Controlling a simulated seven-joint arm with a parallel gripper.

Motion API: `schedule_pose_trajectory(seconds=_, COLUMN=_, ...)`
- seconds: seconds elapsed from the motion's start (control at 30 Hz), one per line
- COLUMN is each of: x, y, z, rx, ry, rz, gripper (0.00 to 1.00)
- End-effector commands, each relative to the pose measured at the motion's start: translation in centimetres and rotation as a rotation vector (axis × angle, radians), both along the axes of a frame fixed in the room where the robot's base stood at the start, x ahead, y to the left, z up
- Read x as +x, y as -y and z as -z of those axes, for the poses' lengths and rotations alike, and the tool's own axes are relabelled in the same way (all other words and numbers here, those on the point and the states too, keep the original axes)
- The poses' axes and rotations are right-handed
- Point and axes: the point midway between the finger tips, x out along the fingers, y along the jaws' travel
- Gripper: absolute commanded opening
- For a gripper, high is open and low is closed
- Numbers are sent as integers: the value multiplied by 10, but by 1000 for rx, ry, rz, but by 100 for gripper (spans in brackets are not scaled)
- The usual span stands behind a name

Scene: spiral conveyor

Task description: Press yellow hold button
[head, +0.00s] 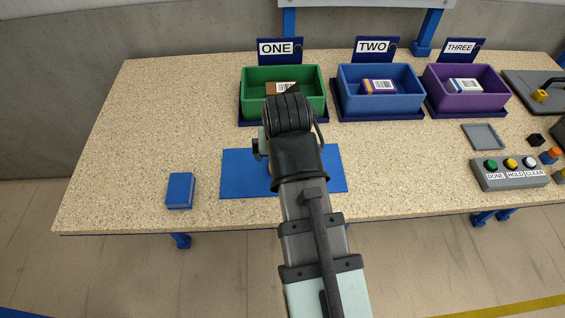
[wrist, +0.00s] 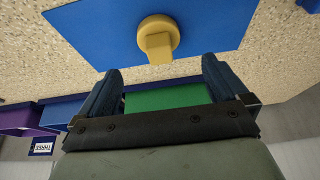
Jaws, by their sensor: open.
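A grey button box (head: 515,182) stands at the right of the table in the head view. Its yellow button (head: 510,163), labelled HOLD, is in the middle, between a green button (head: 491,164) labelled DONE and a white button (head: 529,162) labelled CLEAR. My gripper (wrist: 160,68) is open, its two fingers apart with nothing held between them. It is over the blue mat near the table's middle, well left of the button box. My arm hides most of it in the head view. The button box is not visible in the wrist view.
A yellow round piece with a tab (wrist: 158,36) lies on the blue mat (head: 235,175). Green (head: 310,83), blue (head: 380,101) and purple (head: 467,99) bins hold packages behind. A blue box (head: 179,190) lies left. A grey tray (head: 483,137) lies behind the button box.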

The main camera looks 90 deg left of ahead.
Motion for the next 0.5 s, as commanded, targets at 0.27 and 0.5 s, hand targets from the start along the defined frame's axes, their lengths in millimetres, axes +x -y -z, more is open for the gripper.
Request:
schedule_pose_trajectory(seconds=0.27, x=0, y=-12, z=29, rx=-2, ry=1, rz=1, gripper=100)
schedule_pose_trajectory(seconds=0.5, x=0, y=-16, z=39, rx=-1, ry=1, rz=1, gripper=100)
